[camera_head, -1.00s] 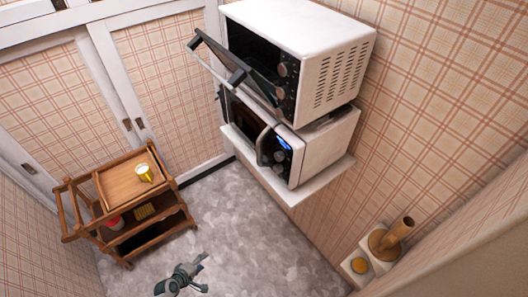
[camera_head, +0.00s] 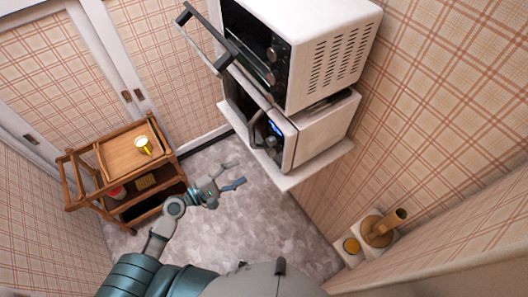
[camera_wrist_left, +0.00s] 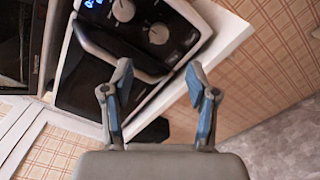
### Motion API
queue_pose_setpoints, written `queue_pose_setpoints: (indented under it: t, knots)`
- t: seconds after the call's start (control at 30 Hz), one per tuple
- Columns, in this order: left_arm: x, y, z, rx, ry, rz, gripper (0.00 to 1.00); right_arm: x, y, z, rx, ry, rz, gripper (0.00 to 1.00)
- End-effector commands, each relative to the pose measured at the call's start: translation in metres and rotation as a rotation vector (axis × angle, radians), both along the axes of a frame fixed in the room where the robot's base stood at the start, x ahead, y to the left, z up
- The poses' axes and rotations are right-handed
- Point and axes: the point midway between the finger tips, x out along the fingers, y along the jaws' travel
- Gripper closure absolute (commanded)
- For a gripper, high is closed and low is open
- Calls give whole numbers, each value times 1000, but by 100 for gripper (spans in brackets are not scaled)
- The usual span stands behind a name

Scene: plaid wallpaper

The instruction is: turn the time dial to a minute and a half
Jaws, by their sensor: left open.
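The white microwave (camera_head: 325,130) sits below a second oven on a wall shelf. Its black panel has a lit blue display (camera_head: 275,128). The left wrist view shows two round grey knobs, one (camera_wrist_left: 123,10) beside the display and a larger one (camera_wrist_left: 158,34) farther along; their markings are too small to read, so I cannot tell which is the time dial. My left gripper (camera_head: 236,174) is open and empty over the floor, below and left of the microwave, apart from it. In the left wrist view its open fingers (camera_wrist_left: 158,75) point toward the panel. My right gripper is not in view.
A white oven (camera_head: 325,62) with its glass door hanging open (camera_head: 228,48) stands above the microwave. The microwave's dark handle (camera_wrist_left: 120,60) juts out near my left fingers. The floor between is clear.

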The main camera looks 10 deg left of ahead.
Motion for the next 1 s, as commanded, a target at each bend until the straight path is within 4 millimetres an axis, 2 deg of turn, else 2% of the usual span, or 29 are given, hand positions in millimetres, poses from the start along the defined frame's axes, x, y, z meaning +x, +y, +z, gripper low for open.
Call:
queue_pose_setpoints:
  t: [0.03, 0.2, 0.43, 0.7, 0.9, 0.97, 1.0]
  knots:
    - [10, -8, 5, -5, -3, 2, 41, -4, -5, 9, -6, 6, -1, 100]
    - [40, -32, 4, -7, -1, 2, 41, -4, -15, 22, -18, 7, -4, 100]
    - [69, -58, 1, -9, 1, 4, 41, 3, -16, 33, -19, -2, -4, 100]
    - [80, -73, -1, -4, 2, 3, 41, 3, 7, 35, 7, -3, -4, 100]
    - [80, -75, -1, -1, 1, 4, 41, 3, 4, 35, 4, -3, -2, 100]
    - [80, -75, -1, -1, 1, 4, 54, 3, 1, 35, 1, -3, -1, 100]
    - [80, -75, -1, -1, 1, 4, 64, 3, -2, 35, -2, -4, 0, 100]
